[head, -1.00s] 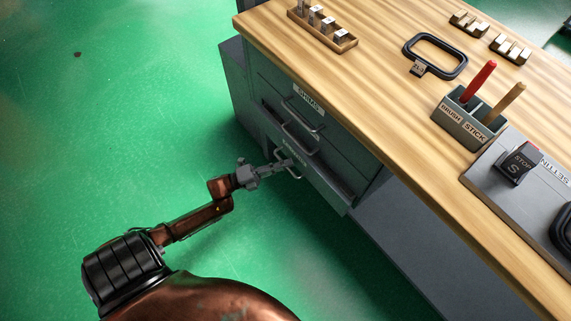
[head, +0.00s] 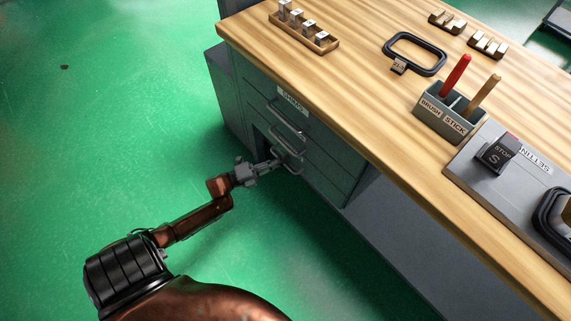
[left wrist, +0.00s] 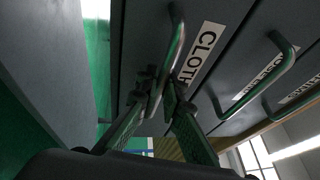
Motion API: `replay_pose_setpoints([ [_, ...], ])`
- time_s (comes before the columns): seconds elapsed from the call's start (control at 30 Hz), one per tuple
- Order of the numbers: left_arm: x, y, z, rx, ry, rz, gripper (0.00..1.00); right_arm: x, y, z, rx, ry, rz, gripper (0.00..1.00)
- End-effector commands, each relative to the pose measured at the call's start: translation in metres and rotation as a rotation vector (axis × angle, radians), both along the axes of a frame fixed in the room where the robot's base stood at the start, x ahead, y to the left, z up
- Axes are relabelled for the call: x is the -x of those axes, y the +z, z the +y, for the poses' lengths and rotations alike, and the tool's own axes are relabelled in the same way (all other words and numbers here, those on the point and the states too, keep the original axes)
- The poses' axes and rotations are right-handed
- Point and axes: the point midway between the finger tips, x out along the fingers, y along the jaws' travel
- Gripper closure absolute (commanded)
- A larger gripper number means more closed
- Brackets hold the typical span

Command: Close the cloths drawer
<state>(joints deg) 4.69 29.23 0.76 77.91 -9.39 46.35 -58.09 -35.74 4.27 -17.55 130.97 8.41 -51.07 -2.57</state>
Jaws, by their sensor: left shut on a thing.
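The cloths drawer (head: 325,191) is the lowest grey drawer under the bench, and its front looks about flush with the drawers above in the head view. Its label, reading CLOTH (left wrist: 200,53), shows in the left wrist view. My left gripper (head: 276,162) is at the drawer's bar handle (head: 292,171). In the left wrist view its fingers (left wrist: 163,92) are shut on that handle (left wrist: 174,52). The fingers partly hide the handle and the drawer front. My right gripper is in neither view.
Above are the shims drawer (head: 318,127) and a middle drawer, each with a protruding bar handle. The wooden benchtop (head: 350,95) carries a block tray, a black frame, a brush and stick holder (head: 447,115) and a stop switch. Green floor (head: 120,130) is clear at left.

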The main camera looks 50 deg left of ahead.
Motion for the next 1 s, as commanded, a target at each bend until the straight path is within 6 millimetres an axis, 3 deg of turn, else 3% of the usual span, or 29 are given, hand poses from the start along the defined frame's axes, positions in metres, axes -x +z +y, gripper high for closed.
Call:
replay_pose_setpoints([
  [0.07, -0.003, 0.0, 0.001, -0.001, 0.004, 0.002, 1.0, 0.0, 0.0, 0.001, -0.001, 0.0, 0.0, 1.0],
  [0.1, -0.004, 0.0, 0.001, -0.001, 0.004, 0.001, 0.91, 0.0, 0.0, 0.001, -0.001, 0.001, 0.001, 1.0],
  [0.33, -0.003, 0.001, 0.0, -0.001, 0.003, 0.001, 0.75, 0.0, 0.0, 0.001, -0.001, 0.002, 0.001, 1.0],
  [0.73, 0.004, -0.001, 0.003, 0.0, 0.004, 0.003, 0.74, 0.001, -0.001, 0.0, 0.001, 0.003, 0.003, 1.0],
  [1.0, 0.049, -0.01, 0.022, 0.0, 0.004, 0.004, 0.74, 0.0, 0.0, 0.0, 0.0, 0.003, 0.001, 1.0],
])
